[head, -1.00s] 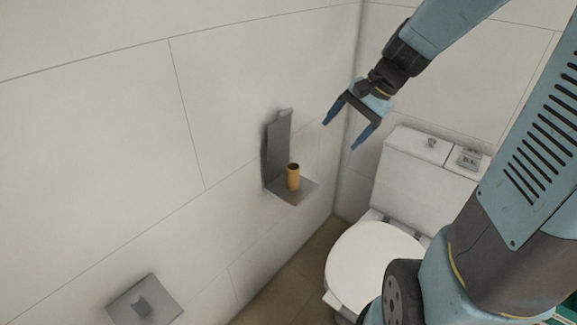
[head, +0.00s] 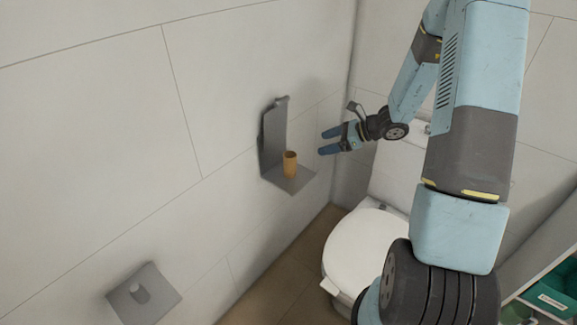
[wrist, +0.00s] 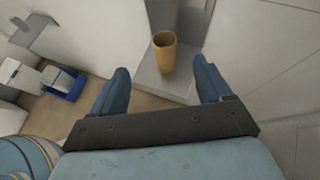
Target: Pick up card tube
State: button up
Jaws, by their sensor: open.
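The card tube (head: 290,164) is a small tan-brown cylinder. It stands upright on the small grey wall shelf (head: 296,184), in front of the shelf's back plate. My gripper (head: 326,141) is to the right of the tube in the head view, apart from it, with its fingers pointing left toward the shelf. In the wrist view the tube (wrist: 165,52) shows ahead of the gap between the two blue fingers (wrist: 160,82), with its open top facing the camera. The gripper is open and empty.
A white toilet (head: 372,248) stands below and right of the shelf. A second grey wall holder (head: 158,297) is at the lower left. A shelf with green items (head: 560,290) is at the lower right.

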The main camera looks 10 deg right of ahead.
jog(key=f+m, duration=0.1)
jog(key=f, duration=0.1)
send_near(290, 165)
jog(key=w+a, duration=0.2)
jog(key=w, duration=0.2)
jog(key=shift+s+x, duration=0.2)
jog(key=shift+x, duration=1.15)
jog(key=shift+s+x, duration=0.15)
jog(key=shift+x, duration=1.2)
jog(key=shift+a, duration=0.15)
jog(key=shift+c, duration=0.3)
jog(key=c, duration=1)
